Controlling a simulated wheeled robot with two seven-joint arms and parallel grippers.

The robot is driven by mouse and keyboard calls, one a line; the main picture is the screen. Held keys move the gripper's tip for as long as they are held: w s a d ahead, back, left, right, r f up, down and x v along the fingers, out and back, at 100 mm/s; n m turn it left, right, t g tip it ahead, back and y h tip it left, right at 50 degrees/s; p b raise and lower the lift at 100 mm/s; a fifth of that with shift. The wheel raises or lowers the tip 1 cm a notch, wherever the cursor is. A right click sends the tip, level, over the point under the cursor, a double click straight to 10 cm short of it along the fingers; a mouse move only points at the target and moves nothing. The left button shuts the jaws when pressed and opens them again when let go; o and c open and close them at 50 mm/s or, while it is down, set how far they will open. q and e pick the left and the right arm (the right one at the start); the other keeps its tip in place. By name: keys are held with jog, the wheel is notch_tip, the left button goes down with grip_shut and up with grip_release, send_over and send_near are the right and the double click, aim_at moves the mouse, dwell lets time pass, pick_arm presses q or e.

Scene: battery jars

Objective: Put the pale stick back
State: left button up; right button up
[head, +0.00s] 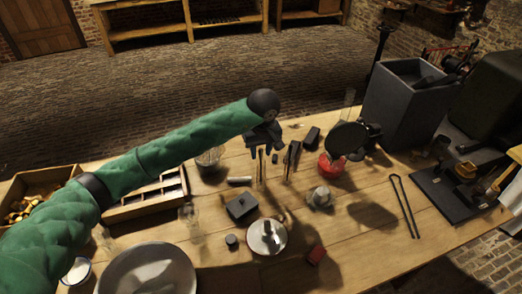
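My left gripper (264,148) hangs from the green arm, pointing down just above a clear glass jar (262,172) with a thin upright stick in it. Its fingers are small and dark, and I cannot tell whether they are apart or closed. A second glass jar (288,172) with dark sticks stands just right of it. A short pale rod (239,180) lies on the table left of the jars. I cannot tell for sure whether this is the pale stick. My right gripper is out of view.
A black box (241,206), a round white dish (267,237) and a small red block (316,255) lie in front. A large metal plate (147,272) is front left.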

pick_arm(q)
jog(key=shift+r, duration=0.1)
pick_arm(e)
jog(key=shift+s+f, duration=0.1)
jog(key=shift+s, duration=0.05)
pick_arm(q)
jog(key=shift+r, duration=0.6)
notch_tip(320, 180, up, 11)
jog(key=s, duration=0.1)
jog(key=shift+s+d, duration=0.25)
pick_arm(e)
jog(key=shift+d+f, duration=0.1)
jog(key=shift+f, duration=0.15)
pick_arm(q)
jog(key=shift+f, duration=0.2)
